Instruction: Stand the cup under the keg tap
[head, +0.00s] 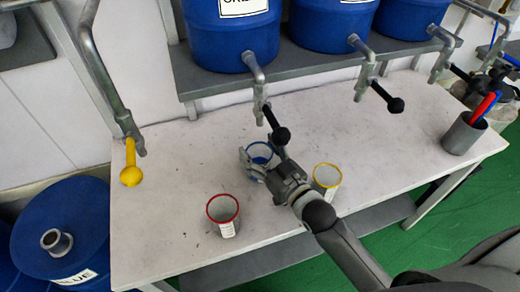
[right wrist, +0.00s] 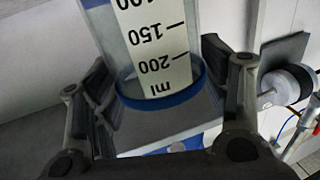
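A clear cup with a blue rim (head: 260,150) is between the fingers of my right gripper (head: 262,168). In the right wrist view the cup (right wrist: 160,85) shows a white ml scale, with a finger pad against each side. Whether its base touches the table is hidden. The left keg's tap (head: 258,88), with a black-knobbed lever (head: 281,135), hangs just above and behind the cup in the head view; I cannot tell whether the spout is straight over it. Blue kegs (head: 230,45) stand on the shelf behind. My left gripper is not in view.
A red-rimmed cup (head: 223,213) and a yellow-rimmed cup (head: 327,178) stand on the white table (head: 160,220) near my right arm. Two more keg taps (head: 366,75) (head: 440,55) hang to the right. A yellow-ended pipe (head: 131,172) is at left. A grey holder (head: 462,134) stands at right.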

